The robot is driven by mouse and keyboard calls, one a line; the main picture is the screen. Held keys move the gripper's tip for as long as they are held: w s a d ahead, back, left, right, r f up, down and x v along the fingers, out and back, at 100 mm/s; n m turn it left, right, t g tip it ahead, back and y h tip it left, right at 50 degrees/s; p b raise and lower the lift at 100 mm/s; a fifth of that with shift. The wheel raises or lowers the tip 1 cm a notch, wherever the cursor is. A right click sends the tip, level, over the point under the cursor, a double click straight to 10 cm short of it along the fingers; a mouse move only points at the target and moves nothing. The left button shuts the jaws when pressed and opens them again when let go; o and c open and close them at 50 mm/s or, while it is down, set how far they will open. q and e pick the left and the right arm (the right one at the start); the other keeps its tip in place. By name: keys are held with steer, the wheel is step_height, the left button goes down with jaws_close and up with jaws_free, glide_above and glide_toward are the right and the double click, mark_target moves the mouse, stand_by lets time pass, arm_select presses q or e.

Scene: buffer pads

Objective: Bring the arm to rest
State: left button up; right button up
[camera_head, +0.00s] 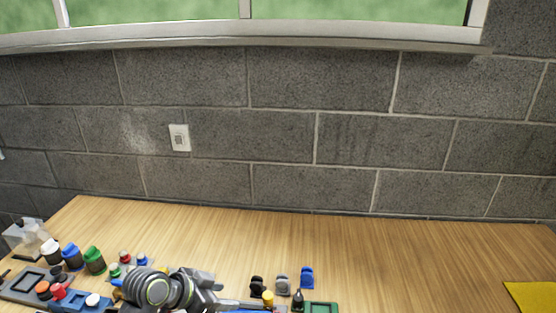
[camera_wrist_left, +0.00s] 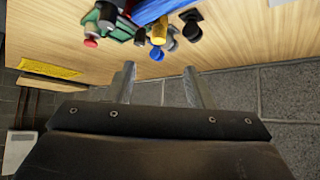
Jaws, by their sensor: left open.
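My left arm reaches in low in the head view, and its gripper (camera_head: 243,304) lies over the wooden table (camera_head: 400,245) at the bottom edge. In the left wrist view the two fingers of the left gripper (camera_wrist_left: 160,84) stand apart with nothing between them. They point toward the table and a group of small buffer pads, which are beyond the fingertips and not touched. My right gripper is not in view.
Small black (camera_head: 257,284), grey (camera_head: 282,284) and blue (camera_head: 307,278) pieces stand by a green tray (camera_head: 322,307). Bottles, including a green one (camera_head: 94,260), stand at left. A yellow mat (camera_head: 533,296) lies at right. The table's middle right is clear, before a block wall (camera_head: 340,130).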

arm_select(q)
steer(key=s+a+f+n+g+y, duration=0.1)
steer(key=s+a+f+n+y, duration=0.3)
steer(key=s, duration=0.5)
steer(key=s+a+f+n+g+y, duration=0.1)
steer(key=s+a+f+n, duration=0.1)
steer(key=s+a, duration=0.5)
steer(key=s+a+f+n+y, duration=0.3)
steer(key=s, duration=0.8)
step_height(320, 180, down, 25)
steer(key=a+g, duration=0.2)
steer(key=s+d+f+g, duration=0.1)
steer(key=s+f, duration=1.4)
steer(key=shift+s+d+f+n+h, duration=0.3)
steer(key=shift+s+d, duration=0.05)
